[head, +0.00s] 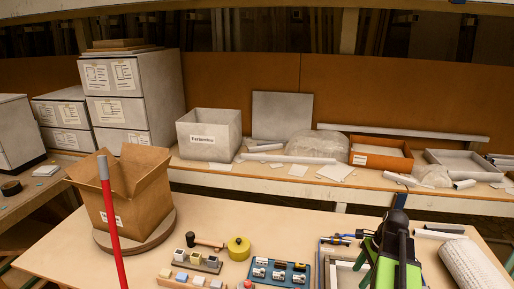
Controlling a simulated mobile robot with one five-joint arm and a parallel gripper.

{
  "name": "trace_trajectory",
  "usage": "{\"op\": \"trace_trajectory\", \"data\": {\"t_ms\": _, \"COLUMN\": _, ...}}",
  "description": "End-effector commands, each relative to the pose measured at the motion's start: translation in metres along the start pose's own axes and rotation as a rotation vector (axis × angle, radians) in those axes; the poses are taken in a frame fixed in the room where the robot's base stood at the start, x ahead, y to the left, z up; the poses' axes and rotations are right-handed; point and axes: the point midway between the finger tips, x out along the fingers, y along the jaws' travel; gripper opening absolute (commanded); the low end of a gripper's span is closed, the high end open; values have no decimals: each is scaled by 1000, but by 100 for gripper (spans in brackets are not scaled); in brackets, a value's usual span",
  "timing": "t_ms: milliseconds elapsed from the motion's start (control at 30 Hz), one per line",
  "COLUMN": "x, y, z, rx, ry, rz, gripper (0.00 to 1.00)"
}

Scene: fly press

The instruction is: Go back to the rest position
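No gripper fingers can be made out in the head view. A green and black machine-like shape (410,274) rises from the bottom edge at the right, cut off by the frame. I cannot tell whether it is part of my arm or a thing on the table. No fingertips and no held object show on it. The workbench (310,218) spreads across the lower part of the view.
An open cardboard box (140,205) stands on a round board at the left. A red bar (112,225) rises before it. A yellow pot (239,248), a mallet (207,243) and a blue tray (280,283) lie at front centre. A white roll (472,264) is at the right.

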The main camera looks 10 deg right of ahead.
Motion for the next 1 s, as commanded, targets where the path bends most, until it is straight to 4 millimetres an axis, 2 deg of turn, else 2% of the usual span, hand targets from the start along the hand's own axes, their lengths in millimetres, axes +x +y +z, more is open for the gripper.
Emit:
{"op": "trace_trajectory", "data": {"t_ms": 33, "x": 12, "y": -10, "z": 47, "rx": -86, "ry": 5, "rz": 24, "gripper": 55}}
{"op": "trace_trajectory", "data": {"t_ms": 100, "x": 28, "y": -17, "z": 103, "rx": -202, "ry": 21, "rz": 53, "gripper": 55}}
{"op": "trace_trajectory", "data": {"t_ms": 200, "x": 46, "y": -16, "z": 171, "rx": -412, "ry": 49, "rz": 85, "gripper": 55}}
{"op": "trace_trajectory", "data": {"t_ms": 300, "x": 61, "y": -9, "z": 224, "rx": -639, "ry": 77, "rz": 110, "gripper": 55}}
{"op": "trace_trajectory", "data": {"t_ms": 400, "x": 74, "y": 3, "z": 267, "rx": -887, "ry": 104, "rz": 135, "gripper": 55}}
{"op": "trace_trajectory", "data": {"t_ms": 500, "x": 83, "y": 16, "z": 299, "rx": -1173, "ry": 136, "rz": 160, "gripper": 55}}
{"op": "trace_trajectory", "data": {"t_ms": 600, "x": 84, "y": 20, "z": 299, "rx": -1394, "ry": 164, "rz": 180, "gripper": 55}}
{"op": "trace_trajectory", "data": {"t_ms": 800, "x": 81, "y": 16, "z": 290, "rx": -1685, "ry": 188, "rz": 213, "gripper": 55}}
{"op": "trace_trajectory", "data": {"t_ms": 1000, "x": 81, "y": 15, "z": 289, "rx": -1764, "ry": 183, "rz": 220, "gripper": 55}}
